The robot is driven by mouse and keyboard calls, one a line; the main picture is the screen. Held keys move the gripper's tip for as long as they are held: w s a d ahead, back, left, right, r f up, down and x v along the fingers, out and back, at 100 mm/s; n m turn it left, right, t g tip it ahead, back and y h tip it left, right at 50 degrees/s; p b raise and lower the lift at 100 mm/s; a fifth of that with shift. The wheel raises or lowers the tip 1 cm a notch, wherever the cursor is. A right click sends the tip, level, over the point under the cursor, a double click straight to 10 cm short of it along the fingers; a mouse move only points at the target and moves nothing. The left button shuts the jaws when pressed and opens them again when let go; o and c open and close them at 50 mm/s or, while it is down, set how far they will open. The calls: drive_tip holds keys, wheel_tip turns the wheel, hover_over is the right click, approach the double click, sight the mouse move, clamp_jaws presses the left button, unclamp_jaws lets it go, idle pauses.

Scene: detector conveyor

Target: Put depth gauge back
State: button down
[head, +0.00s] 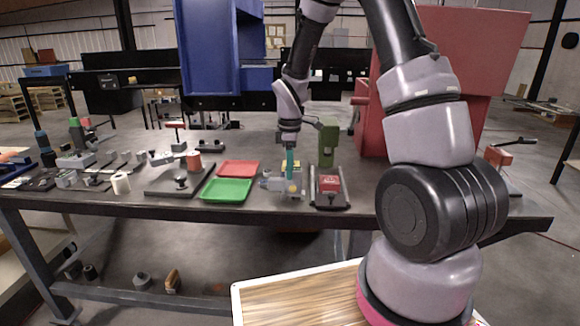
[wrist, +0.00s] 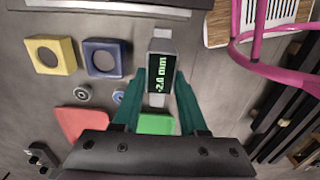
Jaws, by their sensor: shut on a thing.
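The depth gauge (wrist: 162,66) is a grey block with a dark display reading "-2.0 mm" in green, seen in the wrist view. A lighter grey bar shows above and below its display. My gripper (wrist: 163,82) has its two teal fingers on either side of the gauge, shut on it. In the head view my gripper (head: 290,170) points down over the table, right of the green tray. The gauge is small and hard to make out there, and I cannot tell whether it touches the table.
On the workbench (head: 120,215) a green tray (head: 226,189) and a red tray (head: 239,168) lie left of my gripper. A red-topped fixture (head: 330,185) stands close on the right. A yellow block (wrist: 50,54) and a blue block (wrist: 104,58), both with holes, lie beside the gauge.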

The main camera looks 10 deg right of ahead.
drive_tip(key=shift+c, duration=2.2)
unclamp_jaws()
drive_tip(key=shift+f, duration=0.1)
wheel_tip(320, 180, up, 13)
drive_tip(key=s+d+r+m+t+y, duration=0.1)
drive_tip(key=s+d+r+m+t, duration=0.1)
drive_tip(key=s+r+m, duration=0.6)
drive_tip(key=s+d+r+m+t+y, duration=0.1)
drive_tip(key=s+r+m+t, duration=0.4)
drive_tip(key=s, duration=0.9)
wheel_tip(320, 180, up, 4)
drive_tip(key=d+m, duration=0.1)
drive_tip(key=m, duration=0.4)
drive_tip(key=shift+s+d+f+m, duration=0.2)
drive_tip(key=shift+s+d+m, duration=0.05)
drive_tip(key=shift+d+m, duration=0.1)
